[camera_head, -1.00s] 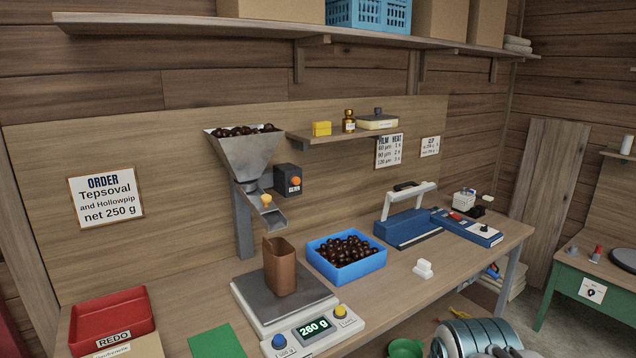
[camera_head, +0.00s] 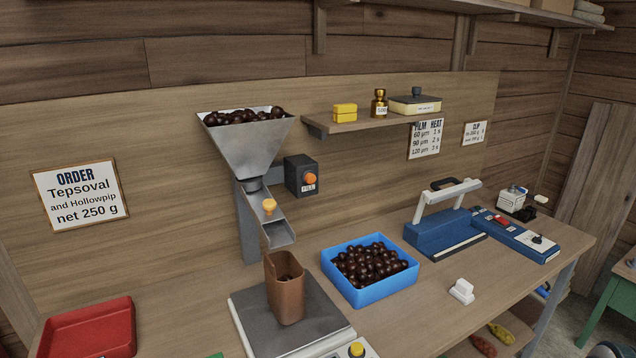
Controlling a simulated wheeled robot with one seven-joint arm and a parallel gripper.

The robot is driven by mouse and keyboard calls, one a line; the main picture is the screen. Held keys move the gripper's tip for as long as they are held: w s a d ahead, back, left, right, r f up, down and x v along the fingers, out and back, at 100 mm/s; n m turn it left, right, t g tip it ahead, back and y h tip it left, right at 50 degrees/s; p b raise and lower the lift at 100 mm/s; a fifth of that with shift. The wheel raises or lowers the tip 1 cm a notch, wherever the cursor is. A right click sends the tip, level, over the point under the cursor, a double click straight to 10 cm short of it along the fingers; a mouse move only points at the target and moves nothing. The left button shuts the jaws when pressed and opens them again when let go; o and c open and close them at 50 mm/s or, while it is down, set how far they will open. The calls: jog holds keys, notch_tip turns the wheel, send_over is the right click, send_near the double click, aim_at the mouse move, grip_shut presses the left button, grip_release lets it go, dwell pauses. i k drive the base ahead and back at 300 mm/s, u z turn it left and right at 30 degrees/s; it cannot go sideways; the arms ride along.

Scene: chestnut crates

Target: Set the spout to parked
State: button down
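The spout (camera_head: 279,232) is a grey metal chute under the hopper (camera_head: 247,148), which is full of chestnuts. It slopes down to the right, and its lower end sits just above a brown open bag (camera_head: 287,294). An orange-yellow knob (camera_head: 269,205) sits on the upper part of the spout. The bag stands upright on the scale's grey plate (camera_head: 249,319). A dark box with an orange button (camera_head: 310,179), labelled FILL, is on the hopper's right. My gripper is not in view.
A blue crate of chestnuts (camera_head: 373,294) stands right of the bag. A white-handled blue sealer (camera_head: 436,236) and a small white object (camera_head: 462,289) are farther right. A red tray (camera_head: 118,318) is at lower left. A wall shelf (camera_head: 345,126) hangs above.

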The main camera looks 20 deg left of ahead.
aim_at(276, 232)
jog(key=u, duration=0.55)
jog(key=i, duration=0.9)
jog(key=u, duration=0.8)
